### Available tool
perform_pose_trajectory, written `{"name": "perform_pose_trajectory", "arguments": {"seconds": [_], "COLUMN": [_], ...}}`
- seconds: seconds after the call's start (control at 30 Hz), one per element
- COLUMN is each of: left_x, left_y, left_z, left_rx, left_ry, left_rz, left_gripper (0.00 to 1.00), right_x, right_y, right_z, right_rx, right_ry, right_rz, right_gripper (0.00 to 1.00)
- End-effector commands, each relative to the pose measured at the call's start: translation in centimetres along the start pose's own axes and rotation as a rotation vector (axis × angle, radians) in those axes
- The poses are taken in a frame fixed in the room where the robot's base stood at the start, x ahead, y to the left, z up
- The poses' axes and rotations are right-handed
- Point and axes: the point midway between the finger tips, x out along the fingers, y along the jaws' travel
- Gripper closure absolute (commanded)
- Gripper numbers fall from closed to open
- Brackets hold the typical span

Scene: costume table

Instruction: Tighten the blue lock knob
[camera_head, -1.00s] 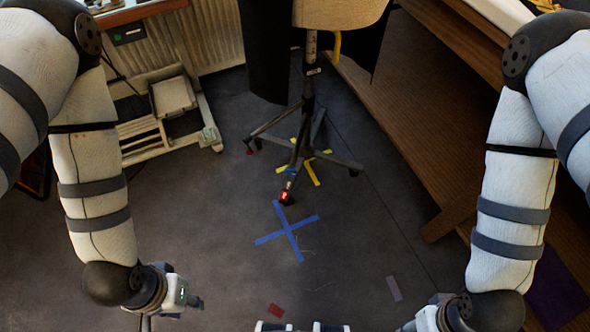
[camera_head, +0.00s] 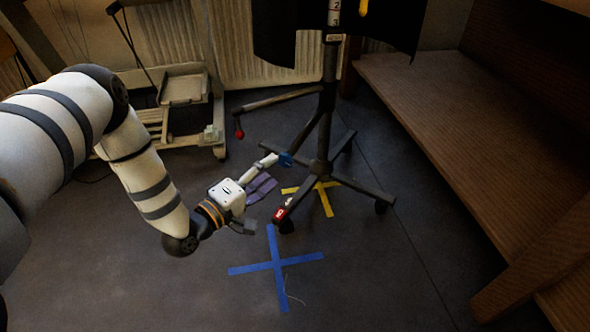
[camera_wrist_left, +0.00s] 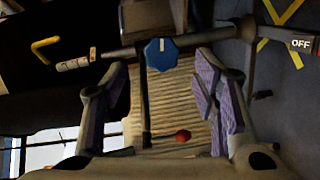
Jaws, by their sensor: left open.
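The blue lock knob (camera_head: 285,159) sits low on the dark stand, at a leg joint left of the post. In the left wrist view the blue knob (camera_wrist_left: 161,54) faces me, many-sided with a white mark on its face. My left gripper (camera_head: 262,190) is open to the left of the knob and near it. In the left wrist view my left gripper (camera_wrist_left: 160,88) has purple-padded fingers spread wide, with the knob ahead between them and nothing held. The exact gap to the knob is hard to judge. My right gripper is out of view.
The stand's legs (camera_head: 358,181) spread over yellow floor tape (camera_head: 325,199). A wooden bench (camera_head: 440,110) is at right.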

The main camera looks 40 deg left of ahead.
Motion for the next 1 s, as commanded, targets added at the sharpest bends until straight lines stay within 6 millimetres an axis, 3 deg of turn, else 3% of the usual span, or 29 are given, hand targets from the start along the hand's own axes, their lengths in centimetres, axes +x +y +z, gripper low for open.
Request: {"name": "perform_pose_trajectory", "arguments": {"seconds": [0.1, 0.23, 0.4, 0.6, 0.67, 0.83, 1.0], "left_x": [3.0, 5.3, 6.5, 6.5, 6.5, 6.5, 6.5], "left_y": [-0.5, -0.5, -0.3, -0.2, -0.2, -0.2, -0.2], "left_z": [0.1, 0.1, 0.1, 0.1, 0.1, 0.1, 0.1], "left_rx": [0.001, 0.002, 0.001, 0.001, 0.001, 0.001, 0.003], "left_ry": [-0.001, -0.002, -0.001, -0.001, -0.001, -0.001, -0.001], "left_rz": [-0.002, -0.004, -0.006, -0.006, -0.006, -0.006, -0.007], "left_gripper": [0.46, 0.46, 0.46, 0.46, 0.55, 0.93, 0.95], "right_x": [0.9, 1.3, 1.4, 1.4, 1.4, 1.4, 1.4], "right_y": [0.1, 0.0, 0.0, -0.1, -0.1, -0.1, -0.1], "right_z": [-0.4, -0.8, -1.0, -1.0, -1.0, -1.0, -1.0], "right_rx": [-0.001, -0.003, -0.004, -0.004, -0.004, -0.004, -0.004], "right_ry": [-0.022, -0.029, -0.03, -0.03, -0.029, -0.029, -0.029], "right_rz": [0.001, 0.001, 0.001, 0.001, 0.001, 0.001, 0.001], "right_gripper": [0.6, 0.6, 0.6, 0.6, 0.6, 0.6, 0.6]}}
